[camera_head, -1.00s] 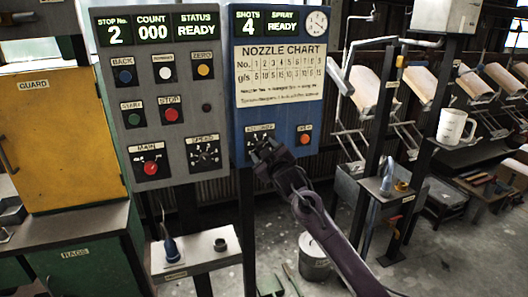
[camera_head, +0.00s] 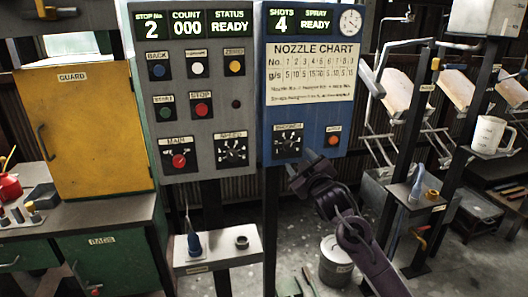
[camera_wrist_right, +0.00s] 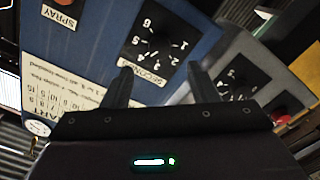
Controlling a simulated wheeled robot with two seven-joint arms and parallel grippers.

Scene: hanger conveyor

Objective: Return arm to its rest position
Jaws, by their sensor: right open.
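My right gripper (camera_head: 297,176) is open and empty, just below the SECONDS dial (camera_head: 288,143) on the blue spray panel (camera_head: 352,120) in the head view. In the right wrist view its two dark fingers (camera_wrist_right: 160,72) stand apart, with the numbered SECONDS dial (camera_wrist_right: 152,42) beyond them. A gap to the panel appears to show, but its size is hard to judge. My right arm (camera_head: 365,245) reaches in from the lower right. My left gripper is not in view.
The grey control panel (camera_head: 222,105) stands left of the blue one. Below it is a small shelf (camera_head: 215,250) with a blue-handled tool. A yellow guard box (camera_head: 90,130) is at left. A post with a small shelf (camera_head: 418,200) stands right. Grey floor lies between.

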